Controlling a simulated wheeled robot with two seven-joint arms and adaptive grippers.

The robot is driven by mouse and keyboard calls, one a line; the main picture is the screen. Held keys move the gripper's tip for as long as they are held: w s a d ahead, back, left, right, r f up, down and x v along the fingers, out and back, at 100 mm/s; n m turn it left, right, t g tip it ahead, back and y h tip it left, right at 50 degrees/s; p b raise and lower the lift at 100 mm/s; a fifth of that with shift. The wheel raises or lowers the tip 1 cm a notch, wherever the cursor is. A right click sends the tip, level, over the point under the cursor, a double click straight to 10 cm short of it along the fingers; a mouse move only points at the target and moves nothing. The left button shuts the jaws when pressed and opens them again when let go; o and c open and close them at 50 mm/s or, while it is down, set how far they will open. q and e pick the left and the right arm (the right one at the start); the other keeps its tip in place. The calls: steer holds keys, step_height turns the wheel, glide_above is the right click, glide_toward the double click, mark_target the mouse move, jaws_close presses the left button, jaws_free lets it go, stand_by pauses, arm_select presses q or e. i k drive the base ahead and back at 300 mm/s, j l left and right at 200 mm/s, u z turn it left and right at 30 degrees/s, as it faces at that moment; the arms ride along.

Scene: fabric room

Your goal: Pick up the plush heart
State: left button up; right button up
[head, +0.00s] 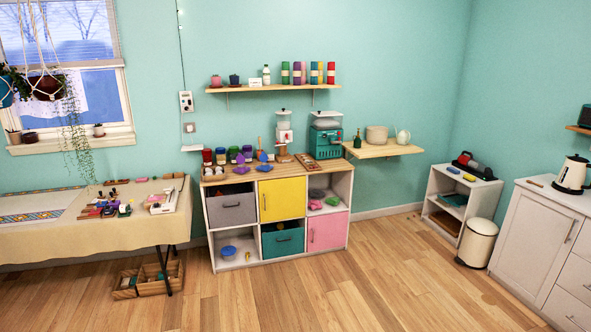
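I cannot clearly make out a plush heart; the small items are too tiny to tell apart. A small pink item (315,204) lies in the upper right cubby of the cube shelf (279,258), near a green one (333,201) and a grey one (316,193). Purple (242,170) and blue (264,168) items lie on the shelf's wooden top. Neither of my grippers is in view.
A cloth-covered table (140,224) with sewing items stands at the left, a wooden crate (150,286) on the floor below it. A white bin (478,243) and a cabinet (535,235) stand at the right. The wooden floor (370,280) in front is clear.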

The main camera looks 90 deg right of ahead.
mark_target(241, 169)
steer(key=z, duration=2.75)
